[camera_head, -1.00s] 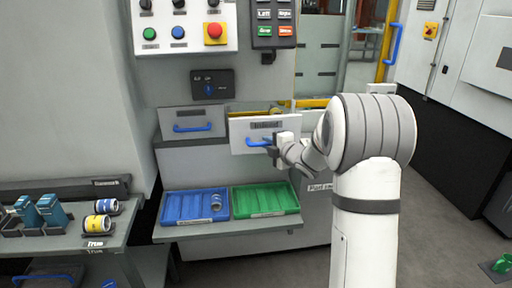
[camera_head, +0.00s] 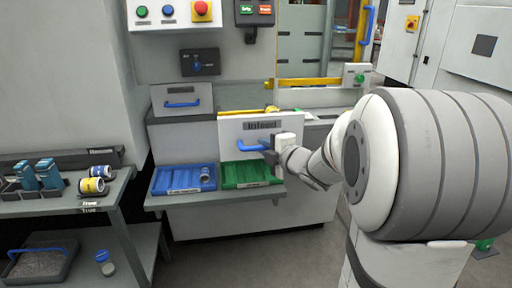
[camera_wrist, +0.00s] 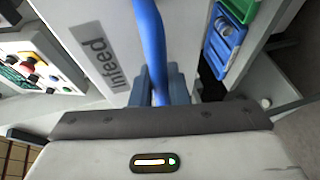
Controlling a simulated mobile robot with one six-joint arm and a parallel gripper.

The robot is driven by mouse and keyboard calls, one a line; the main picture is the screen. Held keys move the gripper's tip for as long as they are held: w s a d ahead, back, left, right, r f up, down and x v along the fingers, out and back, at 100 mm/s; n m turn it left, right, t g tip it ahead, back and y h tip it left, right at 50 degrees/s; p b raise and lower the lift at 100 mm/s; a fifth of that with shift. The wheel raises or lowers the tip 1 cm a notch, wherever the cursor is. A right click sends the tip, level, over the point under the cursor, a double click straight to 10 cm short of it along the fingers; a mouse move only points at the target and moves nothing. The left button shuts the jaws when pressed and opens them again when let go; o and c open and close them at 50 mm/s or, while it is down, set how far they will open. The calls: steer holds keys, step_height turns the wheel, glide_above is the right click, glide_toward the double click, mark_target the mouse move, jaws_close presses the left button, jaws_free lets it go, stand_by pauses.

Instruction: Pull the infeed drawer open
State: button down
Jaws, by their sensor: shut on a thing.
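The infeed drawer (camera_head: 233,130) has a white front with a grey "Infeed" label and a blue bar handle (camera_head: 252,147). It stands out from the machine, and part of its yellow-edged inside shows behind the front. My gripper (camera_head: 272,150) is at the right part of the handle, shut on it. In the wrist view, the blue handle (camera_wrist: 150,45) runs down between my gripper's fingers (camera_wrist: 158,85), and the drawer front (camera_wrist: 185,50) fills the middle. The finger pads are partly hidden by the gripper body.
A blue tray (camera_head: 170,181) and a green tray (camera_head: 238,181) sit on a shelf below the drawer. A second closed drawer (camera_head: 162,98) is to the left. A side bench (camera_head: 70,207) holds yellow and blue cylinders. A control panel (camera_head: 150,17) is above.

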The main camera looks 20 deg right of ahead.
steer(key=shift+v, duration=1)
steer(key=shift+a+f, duration=0.15)
steer(key=shift+f, duration=0.1)
steer(key=c, duration=1.9)
jaws_free()
steer(key=shift+o, duration=1)
steer(key=shift+s, duration=0.1)
steer(key=o, duration=0.3)
steer(key=shift+a, duration=0.1)
steer(key=p+v, duration=0.1)
steer(key=v, duration=0.6)
steer(key=shift+s, duration=0.35)
steer(key=shift+r, duration=0.15)
